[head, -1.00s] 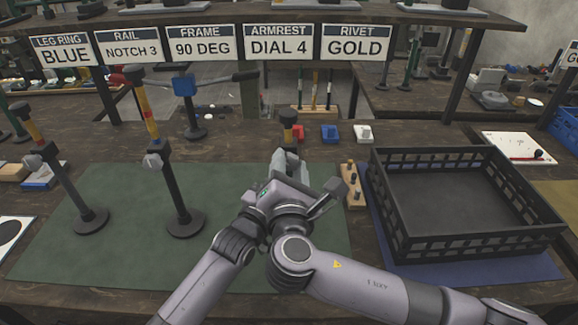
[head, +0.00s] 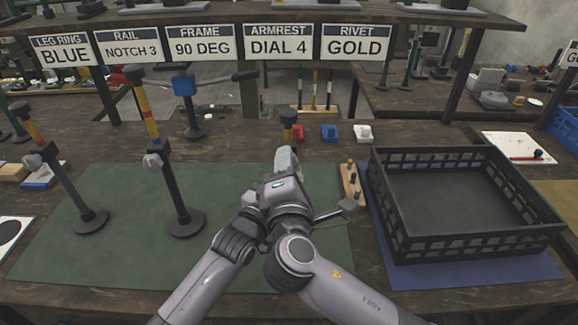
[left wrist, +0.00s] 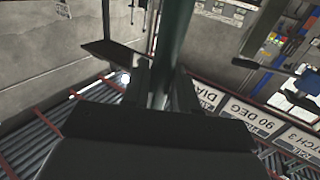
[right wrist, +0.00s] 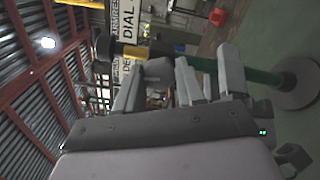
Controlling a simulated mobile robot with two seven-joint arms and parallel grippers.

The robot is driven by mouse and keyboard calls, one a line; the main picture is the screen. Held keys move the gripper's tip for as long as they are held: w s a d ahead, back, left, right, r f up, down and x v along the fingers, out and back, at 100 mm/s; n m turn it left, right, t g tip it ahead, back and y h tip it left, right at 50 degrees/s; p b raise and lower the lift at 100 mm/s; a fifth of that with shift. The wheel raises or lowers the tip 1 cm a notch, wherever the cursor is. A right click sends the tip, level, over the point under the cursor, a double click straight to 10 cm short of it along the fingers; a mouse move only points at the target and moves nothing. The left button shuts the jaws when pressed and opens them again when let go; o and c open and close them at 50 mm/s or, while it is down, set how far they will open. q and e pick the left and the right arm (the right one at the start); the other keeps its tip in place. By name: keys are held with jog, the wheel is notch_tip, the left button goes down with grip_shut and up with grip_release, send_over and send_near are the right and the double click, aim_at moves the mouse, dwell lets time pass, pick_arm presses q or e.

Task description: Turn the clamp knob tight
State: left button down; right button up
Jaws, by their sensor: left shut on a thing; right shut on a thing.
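A post stand with a dark cap (head: 289,118) stands at the mat's centre, mostly hidden by my arms in the head view. In the right wrist view its green post (right wrist: 262,76) and yellow-and-black top show. My right gripper (right wrist: 158,86) is shut on the grey clamp knob (right wrist: 160,68) beside the post. It also shows in the head view (head: 287,158). My left gripper (left wrist: 160,92) is shut on the dark green post (left wrist: 170,55); its fingers straddle the post. The head view hides most of the left gripper.
Two more post stands (head: 176,190) (head: 66,190) stand to the left. A black crate (head: 480,235) on a blue mat is to the right, beside a small wooden peg block (head: 350,180). Red, blue and white blocks (head: 330,133) lie behind. The green mat's (head: 130,255) front is clear.

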jog(key=shift+s+a, duration=0.1)
jog(key=shift+a, duration=0.05)
jog(key=o, duration=1.1)
jog(key=shift+c, duration=0.2)
jog(key=s, duration=1.2)
